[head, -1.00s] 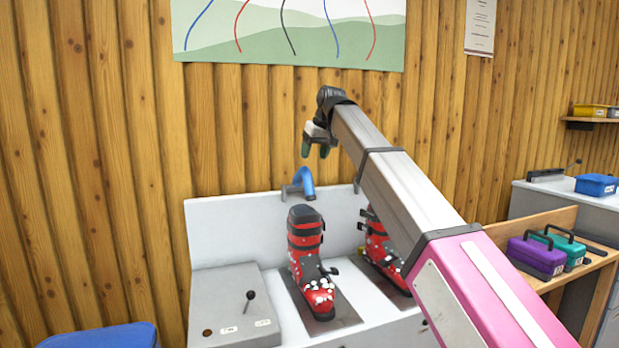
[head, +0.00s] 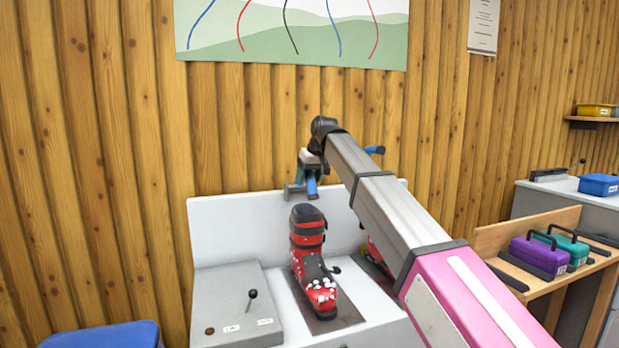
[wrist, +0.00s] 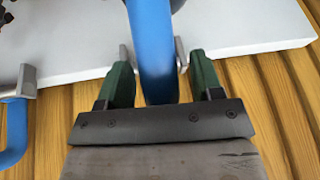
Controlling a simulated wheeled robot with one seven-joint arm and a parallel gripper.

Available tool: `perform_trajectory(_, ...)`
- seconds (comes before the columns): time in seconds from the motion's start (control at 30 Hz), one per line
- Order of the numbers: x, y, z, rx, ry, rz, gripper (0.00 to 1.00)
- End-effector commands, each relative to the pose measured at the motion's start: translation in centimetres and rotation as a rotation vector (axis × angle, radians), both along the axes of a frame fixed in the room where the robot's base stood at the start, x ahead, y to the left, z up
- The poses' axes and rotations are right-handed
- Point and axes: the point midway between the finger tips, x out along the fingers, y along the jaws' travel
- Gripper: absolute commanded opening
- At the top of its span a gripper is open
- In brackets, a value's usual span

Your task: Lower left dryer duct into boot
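The left dryer duct is a blue bent tube (head: 311,186) at the top of the white back panel, behind and above the left red boot (head: 308,240). The boot stands upright on a dark plate. My gripper (head: 309,168) is at the duct. In the wrist view the blue tube (wrist: 155,50) runs between the two green fingers (wrist: 162,82). The fingers are apart, with a gap showing on the right side of the tube. The duct's lower end is hard to make out in the head view.
A second blue duct (head: 375,150) shows right of my arm and also at the wrist view's left edge (wrist: 15,130). A second red boot (head: 374,252) is mostly hidden by my arm. A grey box with a lever (head: 230,290) stands left of the boot.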

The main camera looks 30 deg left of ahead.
Motion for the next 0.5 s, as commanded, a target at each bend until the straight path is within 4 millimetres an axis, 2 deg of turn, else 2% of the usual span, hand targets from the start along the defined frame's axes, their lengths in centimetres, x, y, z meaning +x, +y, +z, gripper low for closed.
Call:
perform_trajectory(0.03,0.0,0.0,0.01,0.0,0.0,0.0,0.45)
perform_trajectory(0.17,0.0,-0.01,0.02,0.0,0.0,0.0,0.02)
perform_trajectory(0.2,0.01,-0.02,0.03,0.0,0.0,0.0,0.0)
perform_trajectory(0.5,-0.37,-0.43,-0.59,0.033,-0.028,0.0,0.0)
